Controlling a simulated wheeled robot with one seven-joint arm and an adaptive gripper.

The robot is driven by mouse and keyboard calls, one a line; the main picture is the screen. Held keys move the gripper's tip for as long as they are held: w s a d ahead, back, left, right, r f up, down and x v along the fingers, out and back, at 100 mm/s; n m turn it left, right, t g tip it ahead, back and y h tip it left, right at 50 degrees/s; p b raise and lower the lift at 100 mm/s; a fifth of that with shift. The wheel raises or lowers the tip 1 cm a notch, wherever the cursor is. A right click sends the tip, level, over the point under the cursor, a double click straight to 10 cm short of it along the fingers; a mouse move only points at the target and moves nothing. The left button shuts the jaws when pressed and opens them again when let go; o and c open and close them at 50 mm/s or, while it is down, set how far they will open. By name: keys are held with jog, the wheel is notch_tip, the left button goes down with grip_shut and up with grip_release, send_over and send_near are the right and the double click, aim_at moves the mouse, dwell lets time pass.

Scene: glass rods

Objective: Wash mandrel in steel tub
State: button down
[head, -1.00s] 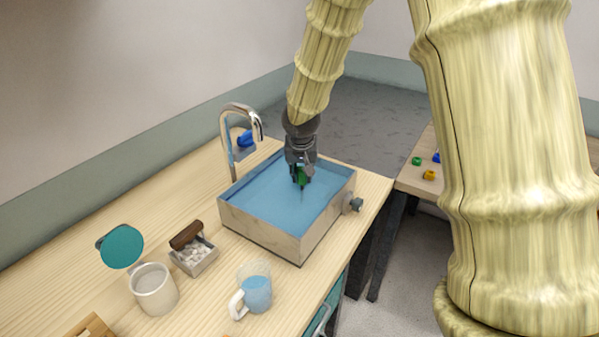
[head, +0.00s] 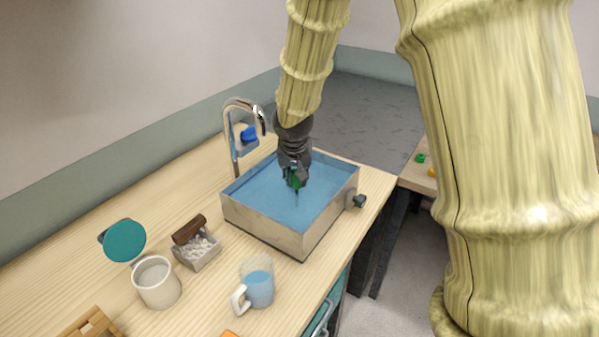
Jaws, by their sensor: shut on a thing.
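The steel tub (head: 275,236) stands on the wooden counter and holds blue water. My gripper (head: 294,182) is over the middle of the tub, pointing down. It is shut on the mandrel (head: 296,197), whose green part shows between the fingers and whose thin rod points down towards the water. I cannot tell how deep the rod's tip reaches into the water.
A curved metal faucet (head: 236,140) rises behind the tub's left corner, with a blue object (head: 249,134) beside it. A mug of blue liquid (head: 258,290), a box of white pieces (head: 199,252), a grey pot (head: 157,284) and a round teal disc (head: 125,241) stand in front and left.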

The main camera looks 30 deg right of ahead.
jog(key=shift+s+a, duration=0.15)
jog(key=shift+a, duration=0.1)
jog(key=shift+w+d+p, duration=0.8)
jog(key=shift+w+d, duration=0.5)
jog(key=shift+d, duration=0.9)
notch_tip(320, 180, up, 11)
jog(key=p, duration=0.8)
jog(key=shift+p, duration=0.35)
